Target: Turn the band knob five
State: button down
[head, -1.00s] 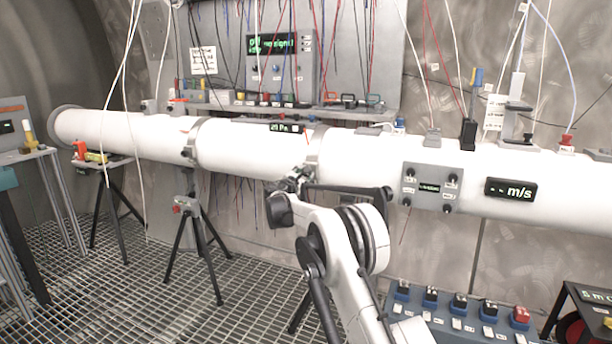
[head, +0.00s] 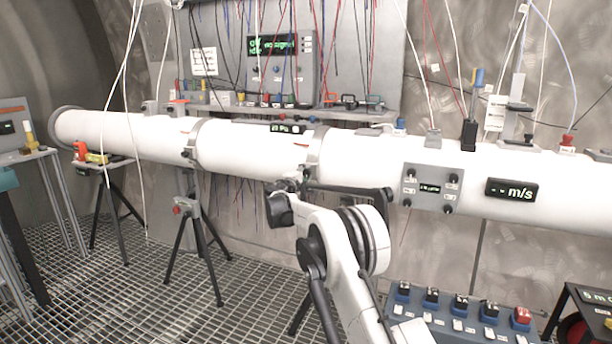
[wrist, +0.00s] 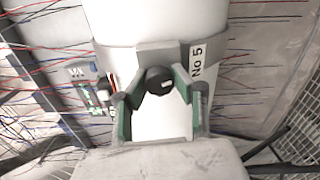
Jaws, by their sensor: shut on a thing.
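The white pipe's right-hand band (head: 312,150) carries a label that reads "No 5" in the wrist view (wrist: 197,62). Band knob five (wrist: 160,80) is a round black knob with a small pale mark, standing on the grey band bracket. My gripper (wrist: 160,84) has its green-edged fingers on both sides of the knob and is shut on it. In the head view my gripper (head: 291,184) is at the lower front of the pipe, and my own wrist hides the knob there.
A grey panel with knobs (head: 430,188) sits on the pipe to the right of my gripper. Another band (head: 190,150) is to the left, above a tripod (head: 190,208). A blue switch box (head: 460,312) stands low at the right. Wires hang behind the pipe.

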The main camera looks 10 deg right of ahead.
jog(key=shift+m, duration=1.6)
jog(key=c, duration=1.4)
grip_release()
jog(key=v, duration=1.2)
